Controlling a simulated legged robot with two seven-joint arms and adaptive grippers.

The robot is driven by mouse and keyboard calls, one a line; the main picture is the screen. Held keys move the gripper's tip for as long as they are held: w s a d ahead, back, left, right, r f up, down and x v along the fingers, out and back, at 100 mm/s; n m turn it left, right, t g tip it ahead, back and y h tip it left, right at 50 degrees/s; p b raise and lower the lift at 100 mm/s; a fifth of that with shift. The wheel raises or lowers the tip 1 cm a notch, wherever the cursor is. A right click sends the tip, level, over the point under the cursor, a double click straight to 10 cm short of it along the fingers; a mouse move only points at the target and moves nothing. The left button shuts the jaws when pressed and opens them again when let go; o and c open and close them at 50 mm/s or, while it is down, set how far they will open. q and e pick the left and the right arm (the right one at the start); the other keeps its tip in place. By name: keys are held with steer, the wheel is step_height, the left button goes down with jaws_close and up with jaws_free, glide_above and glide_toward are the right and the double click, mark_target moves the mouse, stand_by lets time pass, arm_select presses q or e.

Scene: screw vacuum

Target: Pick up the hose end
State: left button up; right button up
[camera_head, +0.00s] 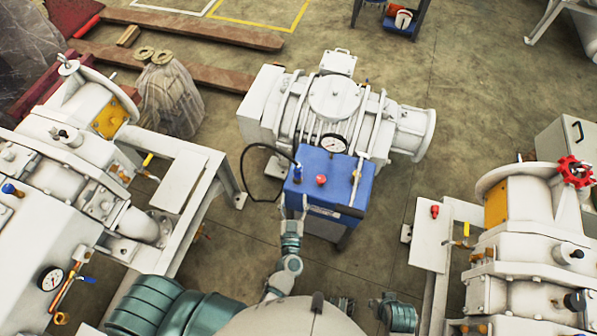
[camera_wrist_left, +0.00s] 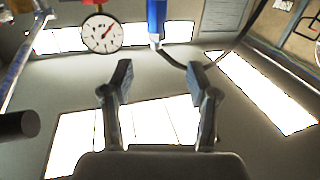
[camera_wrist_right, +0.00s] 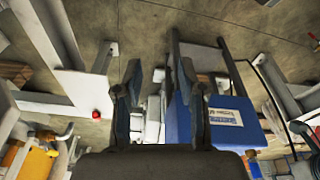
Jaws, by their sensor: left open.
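The hose end (camera_head: 297,173) is a small blue piece standing at the left edge of the top of a blue box-shaped cart (camera_head: 346,178). A black hose (camera_head: 243,170) loops out from it to the left of the cart. My left gripper (camera_head: 293,208) is open and empty at the cart's near left side, just short of the hose end. In the left wrist view the blue hose end (camera_wrist_left: 156,18) shows beyond the open fingers (camera_wrist_left: 160,78), apart from them. My right gripper (camera_wrist_right: 160,75) is open and empty in the right wrist view, with the cart (camera_wrist_right: 205,110) beyond it.
A red knob (camera_head: 321,180) and a gauge (camera_head: 334,143) are close to the hose end. A large white pump (camera_head: 335,100) stands behind the cart. White pump units on metal frames flank it, with a frame (camera_head: 432,235) on the right. Some floor (camera_head: 460,100) is clear.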

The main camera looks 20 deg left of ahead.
mark_target(297, 172)
arm_select(q)
steer(key=x, duration=0.2)
steer(key=d+x, duration=0.1)
steer(key=x, duration=0.2)
steer(key=b+x, duration=0.1)
steer(key=x, duration=0.1)
steer(key=shift+w+d, duration=0.2)
steer(key=shift+w, duration=0.15)
steer(key=shift+w+a, duration=0.2)
steer(key=shift+w, duration=0.05)
steer(key=w, duration=0.1)
steer(key=w+a, duration=0.1)
steer(key=w+a+b, duration=0.1)
steer(key=w, duration=0.1)
steer(key=shift+w+f, duration=0.15)
steer(key=shift+f, duration=0.1)
steer(key=shift+w, duration=0.2)
steer(key=shift+d+r, duration=0.2)
steer(key=shift+d, duration=0.15)
steer(key=shift+c, duration=1.2)
steer(key=c, duration=0.8)
steer(key=shift+a, duration=0.3)
jaws_close()
arm_select(e)
steer(key=w+r+t, duration=0.1)
steer(key=w+t, duration=0.1)
steer(key=w, duration=0.1)
steer(key=w+a+r+t, duration=0.1)
steer(key=shift+w+r+y, duration=0.35)
steer(key=shift+w+y, duration=0.05)
